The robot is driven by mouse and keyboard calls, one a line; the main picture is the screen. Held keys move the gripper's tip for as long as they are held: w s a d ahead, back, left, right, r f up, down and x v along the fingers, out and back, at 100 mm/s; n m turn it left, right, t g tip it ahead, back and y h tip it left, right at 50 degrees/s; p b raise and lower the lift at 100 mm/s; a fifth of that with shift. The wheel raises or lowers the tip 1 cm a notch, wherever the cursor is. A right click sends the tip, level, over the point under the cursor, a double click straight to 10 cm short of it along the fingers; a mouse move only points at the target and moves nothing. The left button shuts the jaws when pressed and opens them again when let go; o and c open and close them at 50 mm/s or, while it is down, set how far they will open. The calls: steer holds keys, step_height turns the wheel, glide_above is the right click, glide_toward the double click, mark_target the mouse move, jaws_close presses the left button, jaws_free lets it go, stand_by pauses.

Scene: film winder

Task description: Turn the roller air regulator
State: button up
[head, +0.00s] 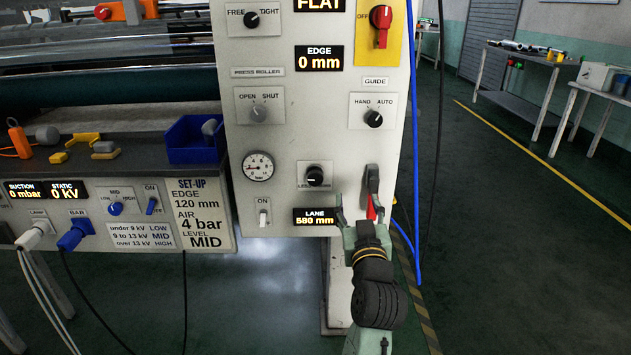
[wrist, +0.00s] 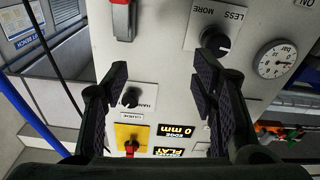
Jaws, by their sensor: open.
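The roller air regulator appears to be the black knob (head: 316,175) on a white plate marked LESS and MORE, right of a round pressure gauge (head: 258,166). In the wrist view the knob (wrist: 216,42) is upright in its plate, just beyond the right fingertip, with the gauge (wrist: 277,59) beside it. My gripper (head: 361,208) is low and right of the knob, in front of the panel's lower right. Its fingers are open and empty in the wrist view (wrist: 161,82), and the knob lies outside the gap between them. I cannot tell the fingers' exact distance from the panel.
A grey lever with a red part (head: 372,187) is close to my gripper. A blue hose (head: 414,150) hangs along the panel's right edge. Floor farther right is clear.

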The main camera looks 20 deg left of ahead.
mark_target(316, 181)
steer(key=s+a+p, duration=0.2)
steer(key=s+a, duration=0.2)
steer(key=a, duration=0.4)
steer(key=shift+g, duration=0.4)
steer(key=p+x, duration=0.3)
steer(key=x, duration=0.8)
steer(key=shift+c, duration=0.3)
steer(key=shift+d, duration=0.1)
steer(key=c, duration=1.1)
